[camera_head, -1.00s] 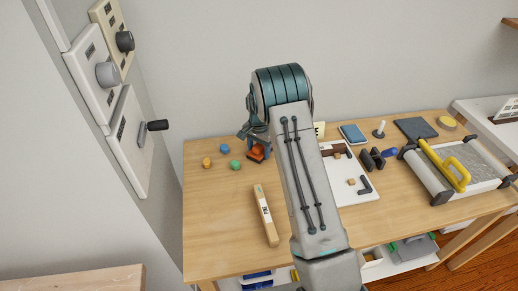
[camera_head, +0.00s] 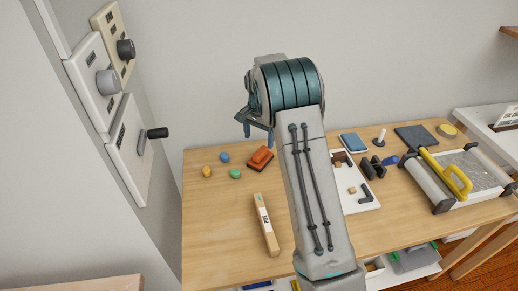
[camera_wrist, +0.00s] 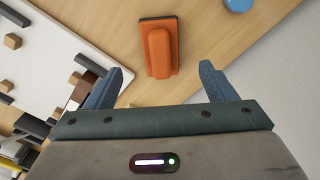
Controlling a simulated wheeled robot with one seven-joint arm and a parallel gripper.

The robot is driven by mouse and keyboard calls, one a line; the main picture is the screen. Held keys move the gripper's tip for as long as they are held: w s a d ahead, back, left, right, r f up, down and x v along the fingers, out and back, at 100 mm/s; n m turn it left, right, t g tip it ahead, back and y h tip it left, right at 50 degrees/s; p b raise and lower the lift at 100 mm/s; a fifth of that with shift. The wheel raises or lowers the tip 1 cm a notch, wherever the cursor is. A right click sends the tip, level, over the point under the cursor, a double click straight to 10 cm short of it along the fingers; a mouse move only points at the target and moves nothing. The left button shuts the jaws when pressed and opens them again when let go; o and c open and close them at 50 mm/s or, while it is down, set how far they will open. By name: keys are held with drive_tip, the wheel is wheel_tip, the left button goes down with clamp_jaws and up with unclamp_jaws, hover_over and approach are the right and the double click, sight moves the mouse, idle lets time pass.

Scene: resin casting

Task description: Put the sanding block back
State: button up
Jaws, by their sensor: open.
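The sanding block, an orange block with a raised grip and a dark underside (camera_head: 260,158), lies on the wooden table left of my arm. It also shows in the wrist view (camera_wrist: 160,50), top centre, just beyond the fingertips. My gripper (camera_head: 259,132) is open and empty, above the block and apart from it. In the wrist view, its two blue fingers (camera_wrist: 162,73) are spread wide, one on each side of the block's near end. My forearm hides part of the table in the head view.
A white board (camera_head: 352,205) with dark shapes and small wooden pieces lies right of my arm. Blue, yellow and green lumps (camera_head: 235,174) lie left of the block. A labelled wooden bar (camera_head: 266,225) lies nearer.

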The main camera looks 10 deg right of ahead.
drive_tip(key=shift+r, duration=0.95)
drive_tip(key=s+r+n+t, duration=0.1)
drive_tip(key=s+r+n, duration=0.3)
drive_tip(key=s+r, duration=1)
drive_tip(key=s+f+n+t, duration=0.1)
drive_tip(key=s+n, duration=0.3)
drive_tip(key=s, duration=1.8)
drive_tip(key=shift+d+f+n+t, duration=0.3)
drive_tip(key=shift+f+n+t, duration=0.1)
drive_tip(key=shift+f, duration=0.05)
drive_tip(key=shift+s, duration=0.1)
